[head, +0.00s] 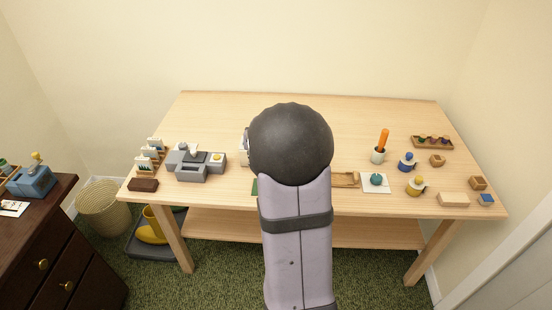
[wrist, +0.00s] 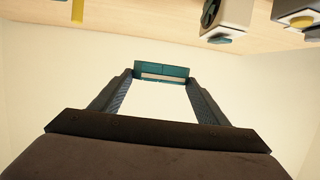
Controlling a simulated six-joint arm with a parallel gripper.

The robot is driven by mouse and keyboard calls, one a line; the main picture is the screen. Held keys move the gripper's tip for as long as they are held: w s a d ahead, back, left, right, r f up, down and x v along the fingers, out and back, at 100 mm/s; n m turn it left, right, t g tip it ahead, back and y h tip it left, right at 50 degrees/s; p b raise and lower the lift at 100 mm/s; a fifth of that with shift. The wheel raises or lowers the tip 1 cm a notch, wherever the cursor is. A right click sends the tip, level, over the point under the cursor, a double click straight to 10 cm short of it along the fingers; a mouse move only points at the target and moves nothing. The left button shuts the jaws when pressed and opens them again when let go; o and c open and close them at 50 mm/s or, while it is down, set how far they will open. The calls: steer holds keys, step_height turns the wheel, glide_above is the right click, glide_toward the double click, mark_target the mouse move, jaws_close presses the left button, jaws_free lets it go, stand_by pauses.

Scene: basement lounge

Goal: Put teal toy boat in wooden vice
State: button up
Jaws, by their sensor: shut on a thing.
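My gripper (wrist: 161,82) is shut on the teal toy boat (wrist: 162,70), which shows in the wrist view as a teal block with a pale strip across it, spanning the fingertips. Behind it is only plain pale wall; the tabletop edge shows at the top of that view. In the head view my arm covers the middle of the table, and the gripper and boat are hidden behind it. I cannot pick out the wooden vice for certain; a low wooden piece (head: 345,180) shows partly, just right of my arm.
Right on the table (head: 220,112) are a cup with an orange stick (head: 378,153), a white card with a teal ball (head: 376,187), blue and yellow pieces, and small wooden blocks. A grey desk set (head: 190,172) stands left.

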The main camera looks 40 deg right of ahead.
steer(key=shift+s+d+f, duration=0.1)
steer(key=shift+s+f, duration=0.2)
steer(key=shift+f, duration=0.2)
steer(key=shift+s+d+f, duration=0.1)
steer(key=shift+s+f, duration=0.15)
steer(key=shift+f, duration=0.25)
steer(key=shift+f+b, duration=0.3)
steer(key=shift+f, duration=4.5)
steer(key=shift+f, duration=0.2)
steer(key=o, duration=1)
steer(key=shift+o, duration=0.2)
steer(key=shift+a, duration=0.1)
